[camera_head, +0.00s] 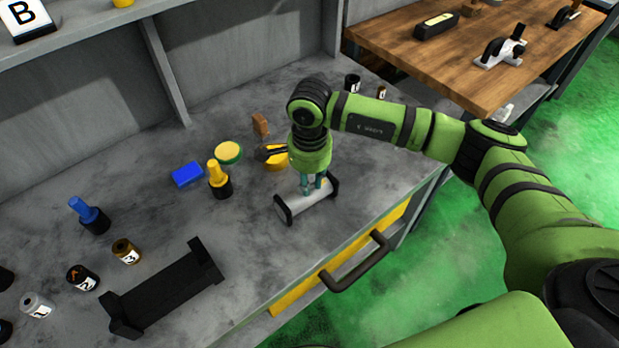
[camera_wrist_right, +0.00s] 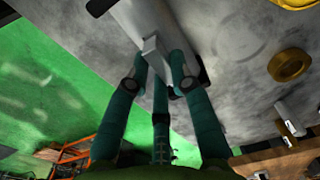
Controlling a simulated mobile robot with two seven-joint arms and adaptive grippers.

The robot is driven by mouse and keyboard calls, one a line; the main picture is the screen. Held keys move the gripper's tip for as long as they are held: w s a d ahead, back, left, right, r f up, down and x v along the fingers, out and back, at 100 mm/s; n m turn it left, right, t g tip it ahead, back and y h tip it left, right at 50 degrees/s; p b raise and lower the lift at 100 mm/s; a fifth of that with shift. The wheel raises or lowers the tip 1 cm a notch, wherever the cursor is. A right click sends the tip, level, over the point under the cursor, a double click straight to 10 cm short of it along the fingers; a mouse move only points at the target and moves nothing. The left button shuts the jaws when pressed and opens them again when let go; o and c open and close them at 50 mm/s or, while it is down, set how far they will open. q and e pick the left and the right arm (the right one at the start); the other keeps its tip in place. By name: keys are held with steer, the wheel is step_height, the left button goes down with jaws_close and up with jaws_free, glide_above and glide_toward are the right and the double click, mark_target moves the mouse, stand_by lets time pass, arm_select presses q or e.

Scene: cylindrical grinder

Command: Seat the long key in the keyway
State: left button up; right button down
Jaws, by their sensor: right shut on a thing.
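My right gripper (camera_head: 313,187) points down over a pale cylindrical shaft (camera_head: 297,208) that rests between two black end pieces near the bench's front edge. In the right wrist view, its teal fingers (camera_wrist_right: 156,84) are closed around a small light-grey key (camera_wrist_right: 153,48). The key's far end lies at or against the pale shaft (camera_wrist_right: 145,18) there. I cannot tell whether it is in the keyway, and the keyway itself is hidden. The key is not distinguishable in the head view. My left gripper is not in view.
A black cradle (camera_head: 165,292) stands at the front left. A yellow-topped tool (camera_head: 219,180), a blue block (camera_head: 187,174) and a yellow-green disc (camera_head: 228,152) lie left of the shaft. Numbered jars stand far left. A drawer handle (camera_head: 354,264) projects in front.

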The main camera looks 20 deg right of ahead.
steer(key=shift+f, duration=0.55)
steer(key=shift+f, duration=0.1)
steer(key=shift+f, duration=0.15)
steer(key=shift+s+f+b, duration=0.35)
steer(key=shift+f+b, duration=0.1)
steer(key=shift+b, duration=0.35)
steer(key=c, duration=1.1)
jaws_free()
steer(key=shift+w+f, duration=0.1)
